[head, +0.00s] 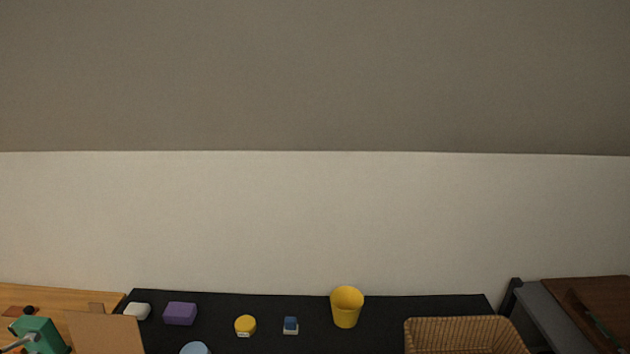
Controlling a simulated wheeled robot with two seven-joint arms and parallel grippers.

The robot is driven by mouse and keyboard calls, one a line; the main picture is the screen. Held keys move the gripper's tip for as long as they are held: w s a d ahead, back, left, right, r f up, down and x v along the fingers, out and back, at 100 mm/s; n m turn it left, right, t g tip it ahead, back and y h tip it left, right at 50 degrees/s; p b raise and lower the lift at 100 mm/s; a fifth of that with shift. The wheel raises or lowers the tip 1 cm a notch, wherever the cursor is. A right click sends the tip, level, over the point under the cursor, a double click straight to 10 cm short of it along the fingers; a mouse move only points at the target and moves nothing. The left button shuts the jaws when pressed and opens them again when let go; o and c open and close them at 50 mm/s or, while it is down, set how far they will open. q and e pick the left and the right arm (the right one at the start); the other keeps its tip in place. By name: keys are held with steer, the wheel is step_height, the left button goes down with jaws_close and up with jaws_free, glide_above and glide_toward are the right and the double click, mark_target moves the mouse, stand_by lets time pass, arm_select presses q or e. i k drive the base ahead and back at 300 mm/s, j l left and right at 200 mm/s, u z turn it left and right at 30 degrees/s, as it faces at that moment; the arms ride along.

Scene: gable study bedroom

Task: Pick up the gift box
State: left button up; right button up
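No box with a clear ribbon or bow shows, so I cannot tell for sure which thing is the gift box. A small purple box (180,313) lies on the black surface at the lower left of the head view. A green boxy thing (40,334) with a grey part on its front stands further left, partly cut off by the bottom edge. Neither of my grippers is in view.
On the black surface (400,308) are a white item (138,311), a round yellow item (245,325), a small blue-and-white item (290,325), a yellow cup (346,307), a light blue round item (195,348) and a wicker basket (465,335). A cardboard piece (105,332) stands left.

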mark_target(178, 314)
steer(key=j+u, duration=0.45)
steer(key=j, duration=0.35)
steer(key=i+j+u, duration=0.2)
steer(key=j, duration=0.25)
steer(key=i+j+u, duration=0.2)
steer(key=j, duration=0.2)
steer(key=i+j+u, duration=0.2)
steer(key=j, duration=0.25)
steer(key=k, duration=0.1)
